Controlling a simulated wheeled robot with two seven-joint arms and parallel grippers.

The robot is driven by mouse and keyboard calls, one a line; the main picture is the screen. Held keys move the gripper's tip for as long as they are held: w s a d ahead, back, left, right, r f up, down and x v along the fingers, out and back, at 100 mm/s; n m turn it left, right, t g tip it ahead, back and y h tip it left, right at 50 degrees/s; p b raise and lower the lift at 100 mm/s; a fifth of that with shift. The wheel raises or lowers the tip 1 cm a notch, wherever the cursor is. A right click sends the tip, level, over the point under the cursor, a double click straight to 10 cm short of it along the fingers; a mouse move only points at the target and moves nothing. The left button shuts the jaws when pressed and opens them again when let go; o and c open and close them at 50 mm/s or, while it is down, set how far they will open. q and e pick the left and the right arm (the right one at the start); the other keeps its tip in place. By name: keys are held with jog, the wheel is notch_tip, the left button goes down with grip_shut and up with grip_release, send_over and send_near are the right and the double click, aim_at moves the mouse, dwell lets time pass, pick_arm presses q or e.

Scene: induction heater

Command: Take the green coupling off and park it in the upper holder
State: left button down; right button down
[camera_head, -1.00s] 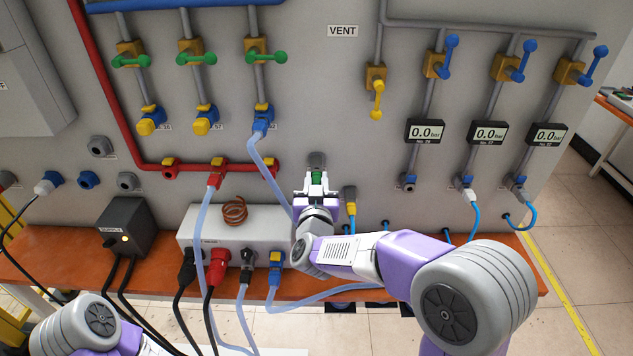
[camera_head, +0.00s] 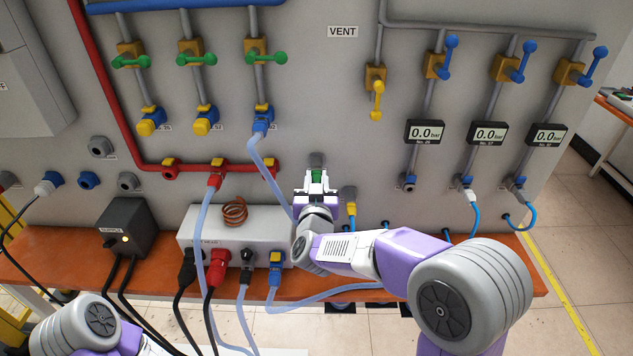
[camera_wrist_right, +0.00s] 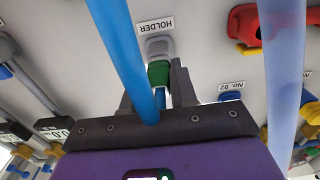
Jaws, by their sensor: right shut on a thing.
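The green coupling (camera_head: 317,177) is between the fingers of my right gripper (camera_head: 317,182), right at the grey holder (camera_head: 317,160) on the panel. In the right wrist view the green coupling (camera_wrist_right: 159,73) lines up with the grey holder (camera_wrist_right: 159,46), beneath the HOLDER label, and touches it or sits in its mouth. I cannot tell how deep it sits. My right gripper (camera_wrist_right: 158,85) is shut on it there, and a blue hose (camera_wrist_right: 122,60) runs across in front. My left gripper is out of view; only part of my left arm shows at lower left.
A pale hose (camera_head: 270,170) hangs left of my right gripper from a blue coupling (camera_head: 262,120). A yellow-and-blue fitting (camera_head: 351,212) is close at its right. The grey heater box (camera_head: 215,222) with a copper coil (camera_head: 235,212) stands on the orange bench (camera_head: 40,250).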

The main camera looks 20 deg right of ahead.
jog(key=shift+w+d, duration=0.1)
jog(key=shift+w, duration=0.1)
jog(key=c, duration=0.8)
grip_release()
jog(key=shift+w, duration=0.1)
